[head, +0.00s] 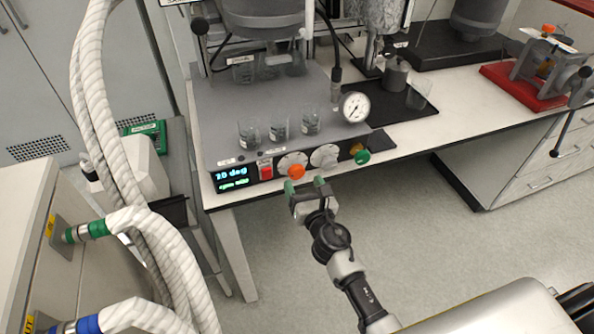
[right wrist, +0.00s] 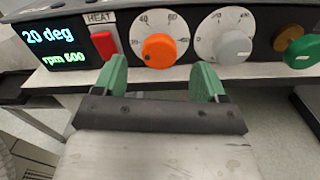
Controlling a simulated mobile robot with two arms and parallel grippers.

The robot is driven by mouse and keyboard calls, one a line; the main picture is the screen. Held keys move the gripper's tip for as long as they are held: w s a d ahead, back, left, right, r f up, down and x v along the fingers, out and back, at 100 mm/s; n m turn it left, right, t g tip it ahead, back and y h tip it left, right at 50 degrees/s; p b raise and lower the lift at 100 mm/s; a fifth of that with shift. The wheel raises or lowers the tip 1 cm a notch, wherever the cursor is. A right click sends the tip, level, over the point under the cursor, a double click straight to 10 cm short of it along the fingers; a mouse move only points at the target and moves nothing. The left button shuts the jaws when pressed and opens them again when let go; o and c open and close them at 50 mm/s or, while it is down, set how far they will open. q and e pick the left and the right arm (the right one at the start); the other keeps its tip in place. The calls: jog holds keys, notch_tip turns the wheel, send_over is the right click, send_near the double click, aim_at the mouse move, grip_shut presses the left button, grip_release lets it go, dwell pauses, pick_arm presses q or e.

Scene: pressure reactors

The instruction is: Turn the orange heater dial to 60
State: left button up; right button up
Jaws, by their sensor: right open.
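The orange heater dial (head: 296,171) is on the front panel of the grey reactor base. In the right wrist view the orange dial (right wrist: 159,51) sits on a round white scale (right wrist: 155,22) with 40 and 60 legible near its top. A small dark mark shows at the dial's lower left. The display (right wrist: 49,43) reads 20 deg and rpm 600. My right gripper (head: 304,184) is open and empty just in front of the panel. In the right wrist view its green fingertips (right wrist: 162,78) stand left and right of the orange dial, apart from it. My left gripper is out of view.
A red switch (right wrist: 104,44) is left of the orange dial. A grey dial (right wrist: 227,45) and a green knob (right wrist: 301,51) are to its right. Several glass beakers (head: 279,130) and a pressure gauge (head: 354,107) stand above the panel. White hoses (head: 95,110) hang at left.

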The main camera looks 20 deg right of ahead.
aim_at(298, 174)
jog(key=shift+w+a, duration=0.1)
jog(key=shift+w, duration=2.3)
jog(key=c, duration=0.9)
